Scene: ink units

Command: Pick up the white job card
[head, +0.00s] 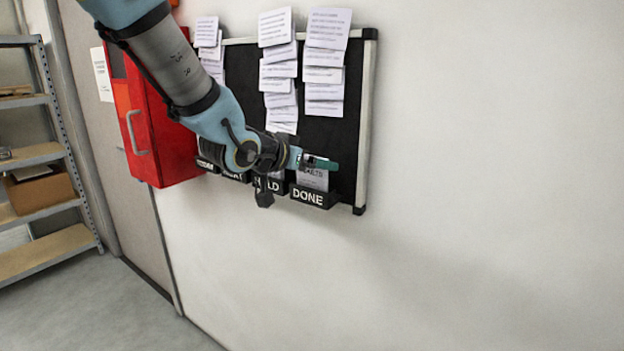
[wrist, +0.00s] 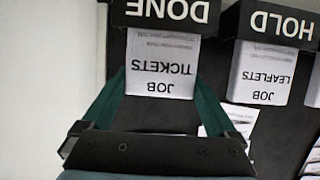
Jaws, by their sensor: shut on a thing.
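The white job card (head: 313,180), printed "JOB TICKETS", stands in the black DONE pocket (head: 312,198) at the lower right of the board. It shows upside down in the wrist view (wrist: 160,52), with its lower edge hidden behind the DONE label (wrist: 166,11). My gripper (head: 324,164) is at the upper part of the card. In the wrist view its green fingers (wrist: 161,82) lie along both side edges, shut on the card.
A HOLD pocket (wrist: 281,26) beside it holds another white card (wrist: 262,72), printed "JOB LEAFLETS". Several paper sheets (head: 326,60) hang on the black board above. A red cabinet (head: 150,125) is left of the board. The wall to the right is clear.

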